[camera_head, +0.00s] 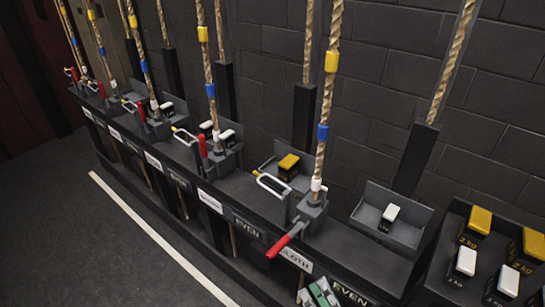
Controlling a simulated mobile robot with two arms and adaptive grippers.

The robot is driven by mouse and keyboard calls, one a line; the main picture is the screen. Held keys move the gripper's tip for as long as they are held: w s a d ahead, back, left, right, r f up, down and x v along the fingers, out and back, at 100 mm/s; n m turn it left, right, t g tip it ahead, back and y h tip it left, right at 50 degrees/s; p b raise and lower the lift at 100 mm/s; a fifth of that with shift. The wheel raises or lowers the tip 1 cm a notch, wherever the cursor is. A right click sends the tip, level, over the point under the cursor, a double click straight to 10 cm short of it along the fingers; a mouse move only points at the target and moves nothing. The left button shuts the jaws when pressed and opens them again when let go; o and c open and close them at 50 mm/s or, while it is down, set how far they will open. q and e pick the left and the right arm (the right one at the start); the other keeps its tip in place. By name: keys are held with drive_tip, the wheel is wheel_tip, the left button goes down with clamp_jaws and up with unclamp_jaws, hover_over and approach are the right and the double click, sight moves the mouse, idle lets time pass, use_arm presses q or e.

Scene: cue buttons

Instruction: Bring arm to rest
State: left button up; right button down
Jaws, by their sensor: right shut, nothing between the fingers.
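My right gripper (320,292) shows at the bottom edge, right of centre, as a grey and green shape partly cut off by the frame. It is shut with nothing in it. It is in front of the dark rail (243,199), below the nearest red lever handle (285,241) and close to the "EVEN" label (350,293). Whether it touches the rail cannot be told. The rest of my right arm is out of view. My left gripper is not in view.
Several ropes (328,95) with yellow and blue bands rise from the rail. Red levers, silver loops and grey trays (410,229) line it. Weights with yellow (480,219) and white tops stand at the right. The floor (75,235) at left is clear.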

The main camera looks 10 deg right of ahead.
drive_tip(key=s+d+f+n+g+h+p, duration=0.1)
drive_tip(key=s+f+g, duration=0.15)
drive_tip(key=f, duration=0.75)
drive_tip(key=s+d+f+n+g+h, duration=0.15)
drive_tip(key=f+g, duration=0.25)
drive_tip(key=f, duration=0.6)
drive_tip(key=s+f+n+g+h+p, duration=0.1)
drive_tip(key=s+f+n+g+h, duration=0.2)
drive_tip(key=f, duration=0.7)
drive_tip(key=s+d+f+n+g, duration=0.1)
drive_tip(key=s+f+g, duration=0.4)
drive_tip(key=s, duration=0.6)
drive_tip(key=s+f+n+g, duration=0.2)
drive_tip(key=s+f+g, duration=0.3)
drive_tip(key=s+f, duration=0.3)
drive_tip(key=s+h, duration=0.1)
drive_tip(key=s, duration=0.2)
drive_tip(key=shift+s+d+f, duration=0.25)
drive_tip(key=shift+d, duration=0.1)
drive_tip(key=shift+g, duration=0.25)
